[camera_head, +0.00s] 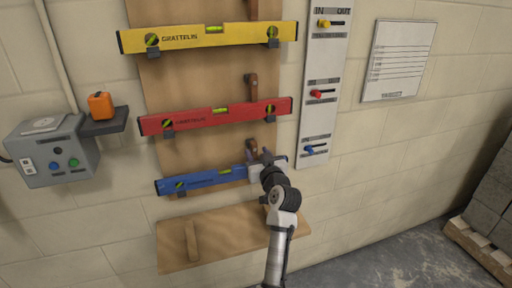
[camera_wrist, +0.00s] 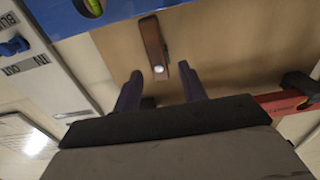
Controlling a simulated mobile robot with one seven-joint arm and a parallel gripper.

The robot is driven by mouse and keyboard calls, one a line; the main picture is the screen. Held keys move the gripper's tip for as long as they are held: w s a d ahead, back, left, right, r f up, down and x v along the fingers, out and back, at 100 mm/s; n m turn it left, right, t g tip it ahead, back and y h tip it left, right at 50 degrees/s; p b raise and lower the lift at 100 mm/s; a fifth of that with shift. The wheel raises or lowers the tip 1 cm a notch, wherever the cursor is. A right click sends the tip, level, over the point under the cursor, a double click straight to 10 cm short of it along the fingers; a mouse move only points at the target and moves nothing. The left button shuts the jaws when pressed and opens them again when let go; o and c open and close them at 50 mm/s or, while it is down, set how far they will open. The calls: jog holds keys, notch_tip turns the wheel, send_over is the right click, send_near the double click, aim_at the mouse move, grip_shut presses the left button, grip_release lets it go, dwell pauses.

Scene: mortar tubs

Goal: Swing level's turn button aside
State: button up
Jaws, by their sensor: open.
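The blue level (camera_head: 205,180) lies on the lowest brackets of the wooden wall board. Its brown wooden turn button (camera_head: 251,147) stands roughly upright just above the level's right part. In the wrist view the turn button (camera_wrist: 152,40) shows a pale round screw head, and its far end meets the edge of the blue level (camera_wrist: 110,10); I cannot tell how far it overlaps. My gripper (camera_head: 262,157) is in front of the level's right end. In the wrist view my gripper (camera_wrist: 161,87) is open, its dark fingers spread either side of the button's screw end, with nothing held.
The red level (camera_head: 215,116) and yellow level (camera_head: 207,37) hang above, with another turn button (camera_head: 251,87) over the red one. An IN/OUT board (camera_head: 320,95) is close on the right. A grey control box (camera_head: 52,150) and orange object (camera_head: 101,105) are at left.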

jog(key=shift+x, duration=1.15)
grip_shut()
